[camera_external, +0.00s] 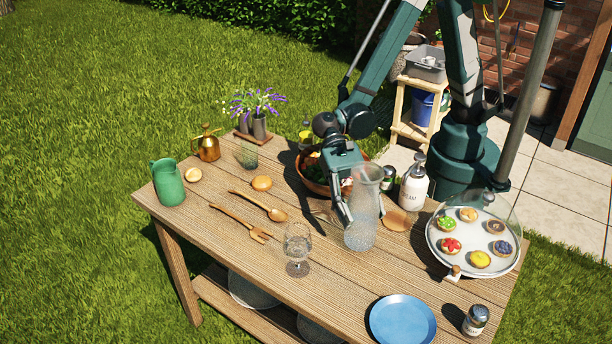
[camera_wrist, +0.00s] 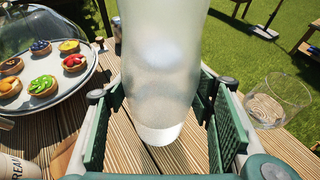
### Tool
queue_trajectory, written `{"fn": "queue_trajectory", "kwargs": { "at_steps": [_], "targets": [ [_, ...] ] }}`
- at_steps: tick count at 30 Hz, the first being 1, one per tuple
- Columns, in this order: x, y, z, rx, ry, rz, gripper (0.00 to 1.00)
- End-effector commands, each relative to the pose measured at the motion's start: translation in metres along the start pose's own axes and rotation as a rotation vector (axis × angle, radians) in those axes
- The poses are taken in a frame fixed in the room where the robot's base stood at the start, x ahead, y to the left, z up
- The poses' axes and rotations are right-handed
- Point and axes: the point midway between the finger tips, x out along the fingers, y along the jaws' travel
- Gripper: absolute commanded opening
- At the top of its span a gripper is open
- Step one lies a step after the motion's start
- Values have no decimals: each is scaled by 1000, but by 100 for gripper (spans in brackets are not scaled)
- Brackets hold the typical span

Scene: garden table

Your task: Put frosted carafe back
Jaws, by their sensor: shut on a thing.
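The frosted carafe (camera_external: 363,222) is a tall, pale, translucent vessel near the middle of the table's right half. My gripper (camera_external: 352,212) reaches down from behind it and is shut on it. In the wrist view the carafe (camera_wrist: 160,70) fills the middle, with the green finger pads on both sides. It looks close to upright. I cannot tell whether its base touches the table or hangs just above it. A round wooden coaster (camera_external: 397,219) lies bare just right of the carafe.
A stemmed glass (camera_external: 298,250) stands left of the carafe. A white bottle (camera_external: 414,185) and a small jar (camera_external: 388,178) stand behind right. A domed tart tray (camera_external: 437,250) is at right, a blue plate (camera_external: 403,320) in front. A wooden bowl (camera_external: 313,177) sits behind my gripper.

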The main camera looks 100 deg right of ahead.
Motion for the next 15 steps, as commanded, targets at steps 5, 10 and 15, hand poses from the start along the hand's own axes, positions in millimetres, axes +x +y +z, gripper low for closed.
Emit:
{"fn": "queue_trajectory", "kwargs": {
  "at_steps": [5, 10, 15],
  "targets": [
    [6, 0, -13, 0, -1, 0, 20],
    [11, 0, -27, 0, -1, 0, 20],
    [14, 0, -32, 0, -1, 0, 20]
  ]
}}
